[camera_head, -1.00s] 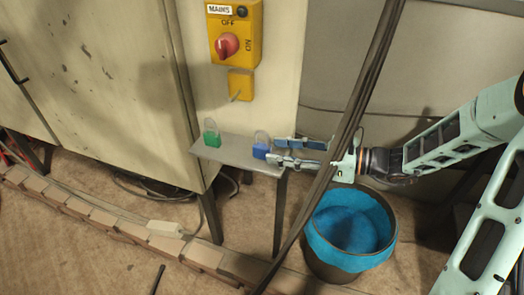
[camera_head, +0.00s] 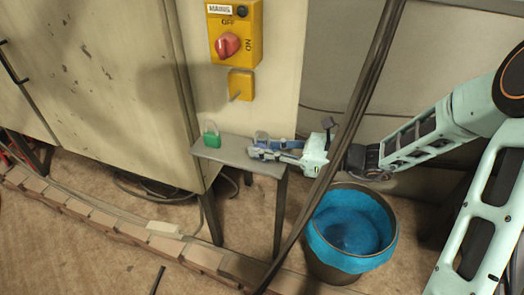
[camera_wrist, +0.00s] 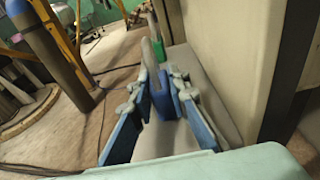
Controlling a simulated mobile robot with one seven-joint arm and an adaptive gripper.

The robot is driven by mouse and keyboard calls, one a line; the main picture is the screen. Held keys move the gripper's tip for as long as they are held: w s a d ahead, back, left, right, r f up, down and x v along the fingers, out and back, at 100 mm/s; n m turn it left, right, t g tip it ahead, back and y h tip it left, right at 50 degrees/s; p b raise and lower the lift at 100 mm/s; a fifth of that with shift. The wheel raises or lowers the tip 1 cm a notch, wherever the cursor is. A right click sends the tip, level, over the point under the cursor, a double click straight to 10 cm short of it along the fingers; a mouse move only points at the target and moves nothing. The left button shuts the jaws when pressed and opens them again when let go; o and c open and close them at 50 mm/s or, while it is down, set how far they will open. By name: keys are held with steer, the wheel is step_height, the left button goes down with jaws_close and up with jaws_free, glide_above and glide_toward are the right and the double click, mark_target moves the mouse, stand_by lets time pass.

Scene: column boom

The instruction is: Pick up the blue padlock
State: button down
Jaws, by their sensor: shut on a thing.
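The blue padlock (camera_wrist: 164,98) shows in the wrist view between my two fingers, with its grey shackle standing up. My gripper (camera_wrist: 158,84) is shut on the padlock's body. In the head view my gripper (camera_head: 262,146) reaches in from the right, low over the small grey shelf (camera_head: 222,152), and mostly hides the blue padlock. Whether the padlock still touches the shelf cannot be told.
A green padlock (camera_head: 211,138) stands at the shelf's left end. A yellow mains switch (camera_head: 236,32) is on the wall panel above. A bin with a blue liner (camera_head: 350,222) stands below right.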

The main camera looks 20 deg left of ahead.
steer(key=shift+r, duration=0.15)
steer(key=shift+r, duration=0.65)
steer(key=s+d+r+p, duration=0.3)
steer(key=s+r, duration=0.3)
steer(key=s+d+r+p, duration=0.2)
steer(key=s+d+r, duration=0.1)
steer(key=s+r, duration=0.3)
steer(key=shift+s+r+p, duration=0.35)
steer(key=shift+r+p, duration=0.05)
steer(key=shift+r, duration=0.35)
steer(key=shift+f, duration=0.1)
